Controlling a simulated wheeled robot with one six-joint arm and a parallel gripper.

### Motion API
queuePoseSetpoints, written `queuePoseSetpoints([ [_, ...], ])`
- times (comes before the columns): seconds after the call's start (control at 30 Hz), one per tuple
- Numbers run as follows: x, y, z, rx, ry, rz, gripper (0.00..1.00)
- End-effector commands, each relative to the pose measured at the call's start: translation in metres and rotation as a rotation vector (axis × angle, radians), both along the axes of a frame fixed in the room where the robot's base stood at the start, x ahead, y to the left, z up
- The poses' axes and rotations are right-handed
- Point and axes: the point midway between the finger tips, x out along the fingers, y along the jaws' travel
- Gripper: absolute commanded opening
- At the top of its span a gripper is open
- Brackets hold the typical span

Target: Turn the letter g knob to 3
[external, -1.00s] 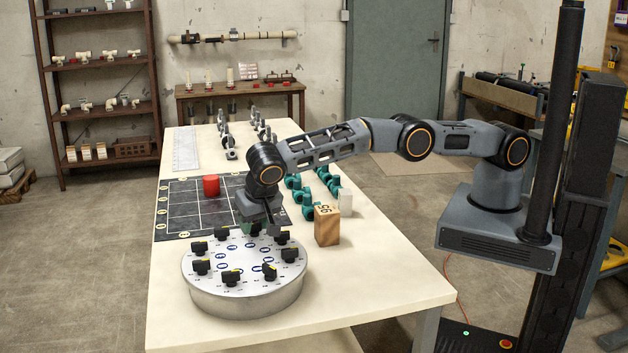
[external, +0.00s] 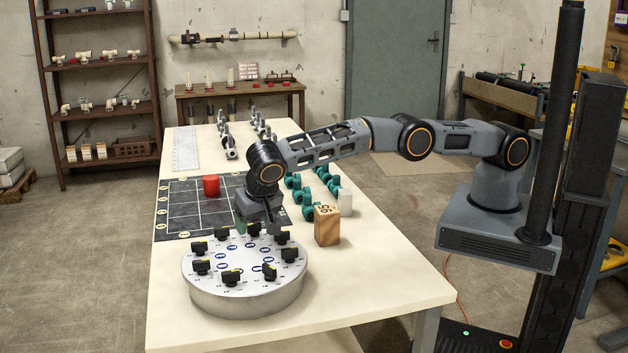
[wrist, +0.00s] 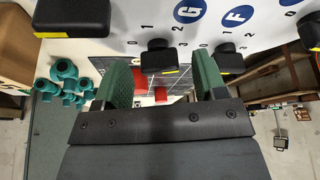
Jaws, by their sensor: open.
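A round grey dial plate (external: 245,297) with several black knobs and blue letter discs stands on the table. The blue letter G (wrist: 188,11) shows at the top of the wrist view. The black knob beside it (wrist: 158,57) has a yellow mark on its lower right edge; numbers 0 to 3 are printed around it. My gripper (wrist: 160,66) is open, with one green finger on each side of this knob and gaps between. In the external view, my gripper (external: 262,226) is at the far edge of the plate. Whether the fingers reach down around the knob is unclear.
The F disc (wrist: 238,16) and its knob (wrist: 230,58) are just right of the right finger. Another knob (wrist: 72,16) is at upper left. A wooden block (external: 327,226), teal fittings (external: 308,208) and a red cylinder (external: 211,186) stand nearby. The near table corner is clear.

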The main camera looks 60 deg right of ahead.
Motion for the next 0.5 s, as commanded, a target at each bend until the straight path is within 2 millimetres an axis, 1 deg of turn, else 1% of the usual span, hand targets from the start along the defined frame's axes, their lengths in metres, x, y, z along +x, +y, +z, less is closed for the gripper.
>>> queuePoseSetpoints([
  [0.17, -0.010, 0.006, 0.026, 0.004, -0.003, 0.002, 0.65],
  [0.3, -0.020, 0.011, 0.054, 0.005, -0.003, 0.002, 0.65],
  [0.5, -0.033, 0.018, 0.091, 0.003, -0.002, 0.002, 0.65],
])
